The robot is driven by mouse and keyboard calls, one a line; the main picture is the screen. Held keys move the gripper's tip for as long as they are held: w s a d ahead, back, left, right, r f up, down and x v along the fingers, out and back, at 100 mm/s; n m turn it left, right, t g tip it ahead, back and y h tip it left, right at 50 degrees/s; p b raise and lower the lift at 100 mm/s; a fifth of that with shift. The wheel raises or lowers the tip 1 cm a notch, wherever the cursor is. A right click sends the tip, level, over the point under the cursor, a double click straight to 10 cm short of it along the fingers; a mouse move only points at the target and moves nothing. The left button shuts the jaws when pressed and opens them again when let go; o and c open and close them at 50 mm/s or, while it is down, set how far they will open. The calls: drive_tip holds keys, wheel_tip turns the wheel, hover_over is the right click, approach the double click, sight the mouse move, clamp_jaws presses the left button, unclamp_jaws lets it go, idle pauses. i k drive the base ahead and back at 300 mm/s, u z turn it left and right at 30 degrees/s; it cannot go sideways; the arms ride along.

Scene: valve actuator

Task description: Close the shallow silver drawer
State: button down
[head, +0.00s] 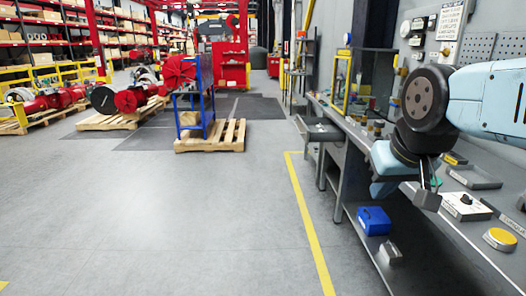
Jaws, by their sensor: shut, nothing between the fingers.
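A shallow silver-grey drawer (318,129) juts out from the front of the long grey workbench toward the aisle on the left. It stands open, under the far part of the bench top. My gripper (428,200) is at the end of my light blue and black arm on the right. It points down over the near part of the bench. Its fingers are shut with nothing between them. It is well apart from the drawer, which lies farther off and to the left.
The workbench top (470,232) holds a white control box (466,206), a yellow button (500,239) and several small parts. A blue bin (374,220) sits on the lower shelf. A wooden pallet (210,137) with a blue rack stands left. The floor left of the bench is clear.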

sight(306, 127)
drive_tip(key=u, duration=0.1)
drive_tip(key=i, duration=1.1)
drive_tip(key=u, duration=0.25)
drive_tip(key=i, duration=2.35)
drive_tip(key=u, duration=0.1)
